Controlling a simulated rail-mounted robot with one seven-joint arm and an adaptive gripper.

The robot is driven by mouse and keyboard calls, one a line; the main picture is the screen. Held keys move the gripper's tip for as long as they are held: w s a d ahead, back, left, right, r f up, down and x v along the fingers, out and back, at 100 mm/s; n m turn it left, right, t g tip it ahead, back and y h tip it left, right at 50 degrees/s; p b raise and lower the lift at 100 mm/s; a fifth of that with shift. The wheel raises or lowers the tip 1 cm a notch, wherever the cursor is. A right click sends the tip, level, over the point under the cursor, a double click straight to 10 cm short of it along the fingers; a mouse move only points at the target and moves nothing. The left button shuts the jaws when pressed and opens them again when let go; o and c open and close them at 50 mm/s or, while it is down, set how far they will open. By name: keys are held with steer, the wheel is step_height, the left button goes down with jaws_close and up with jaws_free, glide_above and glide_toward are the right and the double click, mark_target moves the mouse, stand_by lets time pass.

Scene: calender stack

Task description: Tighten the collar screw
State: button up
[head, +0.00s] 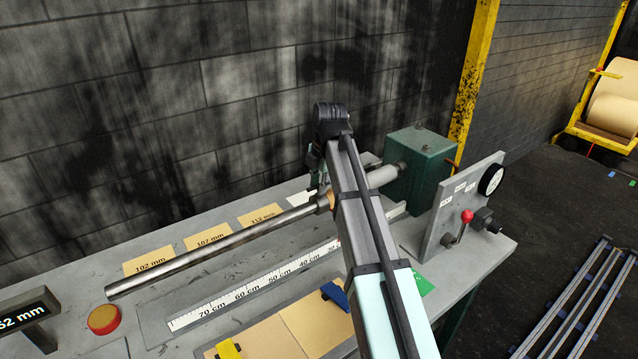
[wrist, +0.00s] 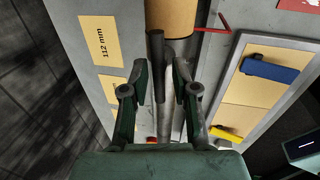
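My gripper (wrist: 162,78) is open in the wrist view, with one green finger on each side of a dark rod-like part (wrist: 157,62). The rod lies over the grey shaft (wrist: 181,70), and a gap shows between it and each finger. I cannot tell whether this rod belongs to the collar screw. A tan cylinder (wrist: 171,17) sits just beyond the fingertips. In the head view the long steel shaft (head: 215,248) runs along the bench to the tan cylinder (head: 329,200). My arm hides most of that area there, and no collar screw shows clearly.
A green box (head: 419,168) and a panel with a red-knobbed lever (head: 466,216) stand right of my arm. A ruler (head: 250,285), tan size cards (head: 150,262) and a red button (head: 103,319) lie on the bench. A blue block (head: 336,294) sits on a front tray.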

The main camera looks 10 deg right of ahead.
jaws_close()
steer(key=shift+m, duration=0.3)
steer(key=m, duration=0.3)
steer(key=shift+a+m+h+p, duration=0.1)
steer(key=shift+m+h+p, duration=0.3)
steer(key=m+h+p, duration=0.1)
steer(key=m, duration=0.6)
steer(key=shift+w, duration=0.2)
steer(key=m+g+h+p, duration=0.1)
steer(key=m, duration=0.5)
steer(key=shift+w+m, duration=0.15)
steer(key=shift+m, duration=0.15)
steer(key=m+g, duration=0.1)
steer(key=m, duration=0.4)
steer(key=shift+m+p, duration=0.3)
steer(key=shift+p, duration=0.05)
